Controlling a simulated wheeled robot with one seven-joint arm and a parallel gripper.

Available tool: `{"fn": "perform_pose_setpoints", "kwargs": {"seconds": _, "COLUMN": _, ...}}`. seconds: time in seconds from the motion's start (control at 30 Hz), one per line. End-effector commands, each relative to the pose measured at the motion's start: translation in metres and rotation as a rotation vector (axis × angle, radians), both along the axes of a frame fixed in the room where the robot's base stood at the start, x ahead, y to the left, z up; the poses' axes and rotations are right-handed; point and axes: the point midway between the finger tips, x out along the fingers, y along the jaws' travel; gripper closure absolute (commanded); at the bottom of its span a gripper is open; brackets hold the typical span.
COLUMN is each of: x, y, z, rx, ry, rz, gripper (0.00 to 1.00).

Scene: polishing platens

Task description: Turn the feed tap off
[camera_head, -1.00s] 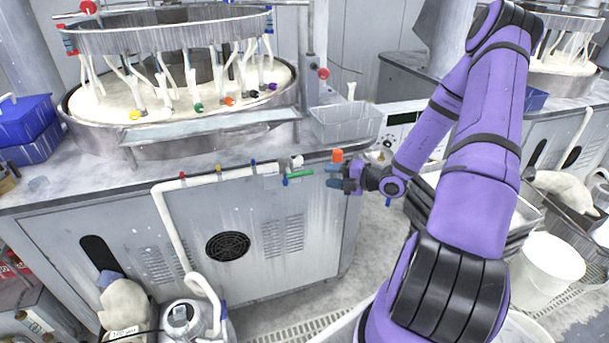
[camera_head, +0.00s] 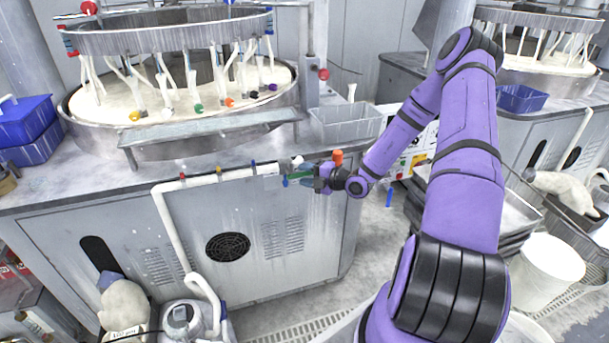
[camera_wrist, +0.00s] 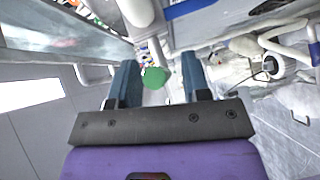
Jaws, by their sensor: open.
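The feed tap shows as a green lever (camera_head: 294,175) at the right end of the white pipe (camera_head: 222,175) on the machine's front. In the wrist view the green lever (camera_wrist: 154,77) shows end-on, between the two blue fingers. My gripper (camera_head: 300,178) is open around the lever, reaching it from the right. In the wrist view my gripper (camera_wrist: 160,80) has a gap on both sides of the green end, and I see no finger touching it. The tap's body is partly hidden behind the lever and fingers.
An orange knob (camera_head: 338,157) stands just above my wrist. A clear bin (camera_head: 345,122) sits on the bench above. A jug (camera_head: 182,316) stands on the floor below the pipe. The front panel below the tap is clear.

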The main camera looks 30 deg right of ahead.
Motion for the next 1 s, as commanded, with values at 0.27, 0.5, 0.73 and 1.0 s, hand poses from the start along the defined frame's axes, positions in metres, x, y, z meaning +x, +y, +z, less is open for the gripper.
{"fn": "perform_pose_setpoints", "kwargs": {"seconds": 0.27, "x": 0.0047, "y": 0.0028, "z": -0.0005, "rx": -0.001, "ry": -0.001, "rz": 0.001, "gripper": 0.57}}
{"fn": "perform_pose_setpoints", "kwargs": {"seconds": 0.5, "x": 0.0045, "y": 0.0027, "z": -0.0005, "rx": -0.001, "ry": -0.001, "rz": 0.001, "gripper": 0.89}}
{"fn": "perform_pose_setpoints", "kwargs": {"seconds": 0.73, "x": 0.0044, "y": 0.0027, "z": -0.0006, "rx": 0.001, "ry": -0.001, "rz": 0.001, "gripper": 1.00}}
{"fn": "perform_pose_setpoints", "kwargs": {"seconds": 1.0, "x": 0.0044, "y": 0.0023, "z": -0.0040, "rx": 0.055, "ry": -0.015, "rz": -0.001, "gripper": 1.00}}
